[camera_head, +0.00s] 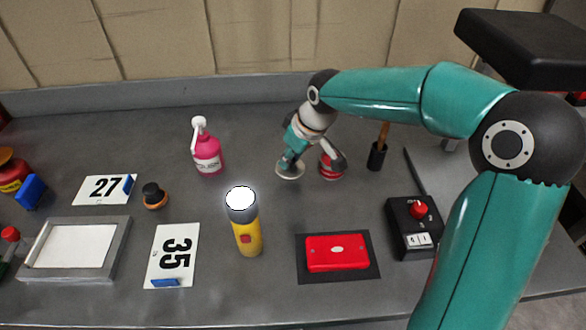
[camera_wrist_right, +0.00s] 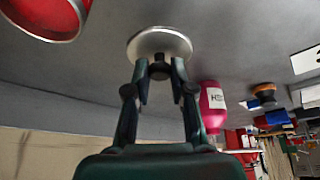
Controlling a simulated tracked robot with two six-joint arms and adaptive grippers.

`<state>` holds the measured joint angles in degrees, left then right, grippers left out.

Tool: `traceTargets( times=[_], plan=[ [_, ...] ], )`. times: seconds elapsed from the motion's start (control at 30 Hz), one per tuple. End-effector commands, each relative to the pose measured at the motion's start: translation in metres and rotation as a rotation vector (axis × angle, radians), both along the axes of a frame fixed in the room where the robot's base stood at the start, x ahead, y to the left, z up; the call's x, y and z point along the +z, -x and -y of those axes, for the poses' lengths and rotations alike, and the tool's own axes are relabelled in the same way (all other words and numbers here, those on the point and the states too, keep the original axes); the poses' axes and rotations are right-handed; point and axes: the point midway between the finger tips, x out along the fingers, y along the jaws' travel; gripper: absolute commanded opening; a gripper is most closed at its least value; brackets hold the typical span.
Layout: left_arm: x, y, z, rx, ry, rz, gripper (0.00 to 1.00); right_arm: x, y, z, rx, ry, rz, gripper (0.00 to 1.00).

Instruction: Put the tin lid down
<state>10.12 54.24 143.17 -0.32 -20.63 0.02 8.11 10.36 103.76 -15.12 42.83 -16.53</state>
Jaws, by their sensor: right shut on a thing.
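The tin lid is a pale metal disc (camera_head: 290,174) with a dark knob, left of the red tin in the head view. It also shows in the right wrist view as a silver disc (camera_wrist_right: 160,38). My right gripper (camera_head: 294,158) is shut on the knob of the lid; its fingers show around the knob in the wrist view (camera_wrist_right: 160,72). The lid is at or close to the grey worktop; I cannot tell if it touches. The red tin (camera_head: 329,168) stands just right of it, partly hidden by my arm, and in the wrist view (camera_wrist_right: 42,14). My left gripper is not in view.
A pink bottle (camera_head: 207,155) stands left of the lid. A yellow torch (camera_head: 246,232) and a red box on a dark mat (camera_head: 366,275) are nearer. A brush in a dark holder (camera_head: 377,155) and a black switch box (camera_head: 407,235) are on the right. Number cards lie left.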

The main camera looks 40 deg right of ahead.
Motion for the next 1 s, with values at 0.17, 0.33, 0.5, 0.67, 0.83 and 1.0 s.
traceTargets(
  times=[0.17, 0.33, 0.5, 0.67, 0.83, 1.0],
  plan=[
    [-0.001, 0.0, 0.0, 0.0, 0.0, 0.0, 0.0, -0.022, 0.001, 0.0, 0.001, -0.001, -0.005, 0.0],
    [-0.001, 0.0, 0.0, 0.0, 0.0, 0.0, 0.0, -0.041, 0.0, -0.001, 0.001, 0.0, -0.003, 0.0],
    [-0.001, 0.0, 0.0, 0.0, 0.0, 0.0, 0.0, -0.042, 0.0, -0.001, 0.001, 0.0, 0.0, 0.0],
    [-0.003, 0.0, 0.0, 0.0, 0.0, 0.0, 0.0, -0.044, 0.0, -0.001, 0.001, 0.0, 0.0, 0.0],
    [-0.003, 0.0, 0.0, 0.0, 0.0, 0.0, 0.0, -0.043, 0.0, -0.001, 0.001, 0.001, -0.001, 0.46],
    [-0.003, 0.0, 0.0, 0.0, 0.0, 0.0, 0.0, -0.043, 0.0, -0.001, 0.001, 0.001, -0.001, 0.48]
  ],
)
